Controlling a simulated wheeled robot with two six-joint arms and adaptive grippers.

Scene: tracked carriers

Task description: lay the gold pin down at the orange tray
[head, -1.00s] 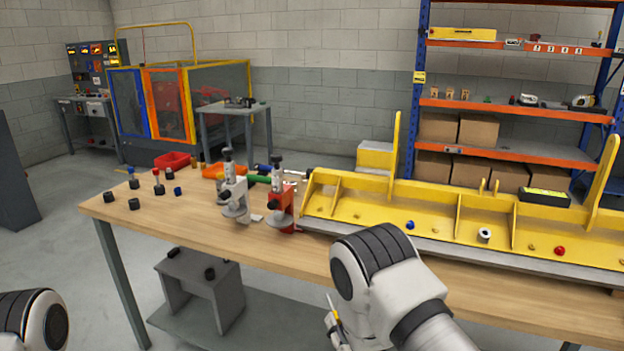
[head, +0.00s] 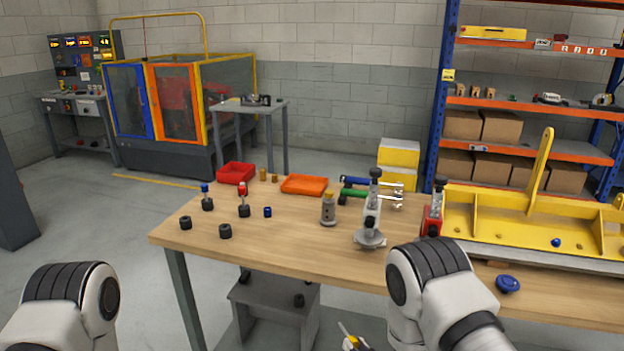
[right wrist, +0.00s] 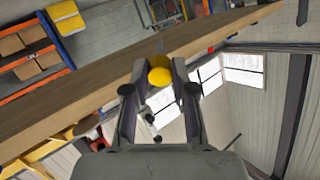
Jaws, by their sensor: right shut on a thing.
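The orange tray (head: 304,185) lies near the back edge of the wooden table and looks empty. My right gripper (head: 352,343) shows only in part at the bottom of the head view, low in front of the table and well short of the tray. In the right wrist view my right gripper (right wrist: 159,82) is shut on the gold pin, whose yellow rounded head (right wrist: 159,76) sits between the fingertips. The rest of the pin is mostly hidden. My left arm shows at the lower left, but its gripper is out of view.
A red tray (head: 237,173) and two small gold-brown cylinders (head: 269,177) stand left of the orange tray.

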